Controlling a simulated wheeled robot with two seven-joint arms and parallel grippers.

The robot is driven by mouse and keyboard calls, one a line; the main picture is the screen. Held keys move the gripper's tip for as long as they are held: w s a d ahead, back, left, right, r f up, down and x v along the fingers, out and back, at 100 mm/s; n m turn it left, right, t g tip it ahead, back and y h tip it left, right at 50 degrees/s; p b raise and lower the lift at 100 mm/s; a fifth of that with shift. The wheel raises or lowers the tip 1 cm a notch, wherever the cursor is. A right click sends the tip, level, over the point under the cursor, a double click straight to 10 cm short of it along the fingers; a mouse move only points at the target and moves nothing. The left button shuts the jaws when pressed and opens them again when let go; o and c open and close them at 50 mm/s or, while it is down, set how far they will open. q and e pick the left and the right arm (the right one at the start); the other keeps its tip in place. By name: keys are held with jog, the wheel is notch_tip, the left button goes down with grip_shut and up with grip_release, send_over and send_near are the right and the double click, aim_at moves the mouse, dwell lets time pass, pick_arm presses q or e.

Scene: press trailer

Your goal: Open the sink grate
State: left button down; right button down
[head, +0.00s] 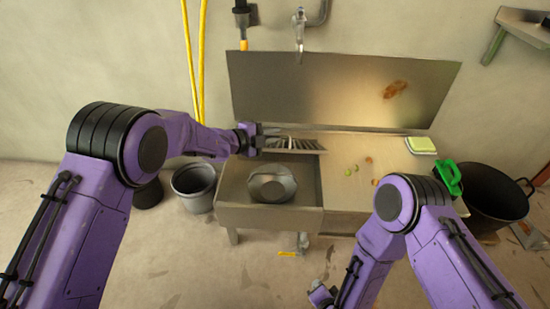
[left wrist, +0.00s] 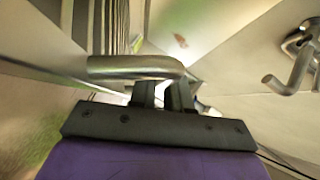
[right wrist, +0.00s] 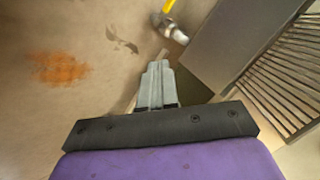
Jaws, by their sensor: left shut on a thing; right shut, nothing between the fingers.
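The sink grate (head: 292,144), a slatted metal panel, is at the back of the sink basin, raised and tilted, with the basin in front of it uncovered. My left gripper (head: 260,136) is at the grate's left end. In the left wrist view, its fingers (left wrist: 162,95) are shut at a bent metal bar (left wrist: 135,66), with the grate's slats (left wrist: 112,25) beyond. My right gripper (head: 320,297) is low in front of the sink, away from the grate. Its fingers also show shut and empty in the right wrist view (right wrist: 157,85).
A round metal pot (head: 271,186) is in the sink basin (head: 233,187). The counter (head: 345,150) at right holds small round items and a yellow-green sponge (head: 421,145). A grey bucket (head: 194,186) stands left; a large black pot (head: 494,195) stands right. A tap (head: 299,28) hangs above.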

jog(key=w+a+r+m+t, duration=1)
jog(key=w+a+r+m, duration=0.5)
jog(key=m, duration=0.5)
jog(key=w+r+m, duration=0.3)
jog(key=w+r, duration=0.1)
jog(key=w, duration=0.2)
jog(key=w+r+m+t+h, duration=0.1)
jog(key=w+r+m, duration=0.2)
jog(key=w, duration=0.3)
jog(key=shift+w+d+r+m+h, duration=0.3)
jog(key=shift+d+r+m, duration=0.05)
jog(key=shift+m, duration=0.15)
